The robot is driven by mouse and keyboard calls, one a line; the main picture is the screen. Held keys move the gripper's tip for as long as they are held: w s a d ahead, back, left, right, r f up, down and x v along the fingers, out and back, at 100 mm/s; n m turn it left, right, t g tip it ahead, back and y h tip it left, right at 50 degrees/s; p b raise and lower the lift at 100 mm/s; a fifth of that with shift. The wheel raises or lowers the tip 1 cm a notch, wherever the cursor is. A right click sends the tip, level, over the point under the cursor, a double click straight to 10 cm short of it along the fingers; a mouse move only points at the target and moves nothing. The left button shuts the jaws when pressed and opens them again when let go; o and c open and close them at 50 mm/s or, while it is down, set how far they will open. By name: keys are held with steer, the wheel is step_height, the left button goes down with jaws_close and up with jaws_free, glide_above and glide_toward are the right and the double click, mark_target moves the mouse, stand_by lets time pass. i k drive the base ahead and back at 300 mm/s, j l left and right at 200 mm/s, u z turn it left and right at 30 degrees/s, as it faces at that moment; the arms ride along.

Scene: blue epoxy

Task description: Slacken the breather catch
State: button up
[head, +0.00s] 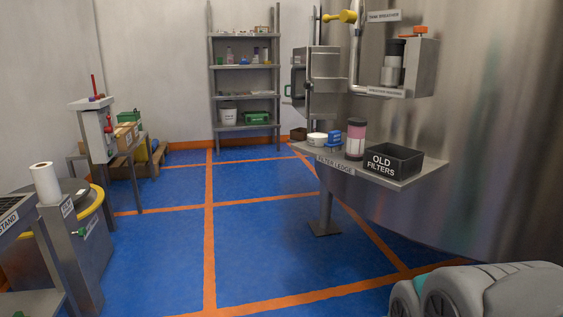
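The tank breather stands at the upper right, on the big steel tank (490,120), under a "TANK BREATHER" sign (384,16). Its steel housing (422,68) is open toward me, with a dark and pale grey cylinder (392,66) inside. An orange piece (413,31) sits on top of the housing; I cannot tell whether it is the catch. A yellow-handled lever (340,16) is on the pipe to the left. A steel box with an open door (322,80) is left of the housing. My gripper is not in view; only grey arm parts show at bottom right.
Below the breather, the filter ledge (405,184) holds an "OLD FILTERS" bin (393,161), a pink-and-black cylinder (355,139), a white tub (317,139) and a blue item (334,138). Benches stand left, shelves (244,69) at the back. The blue floor (262,235) between is clear.

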mark_target(420, 30)
steer(key=i+l+z, duration=0.2)
steer(key=z, duration=0.25)
steer(key=i+z, duration=0.9)
steer(key=i+j+z, duration=0.15)
steer(key=z, duration=0.3)
steer(key=i+u, duration=0.2)
steer(key=u, duration=0.2)
steer(key=i+l+u, duration=0.15)
steer(key=u, duration=0.2)
steer(key=i+l+u, duration=0.2)
steer(key=u, duration=0.2)
steer(key=i, duration=0.05)
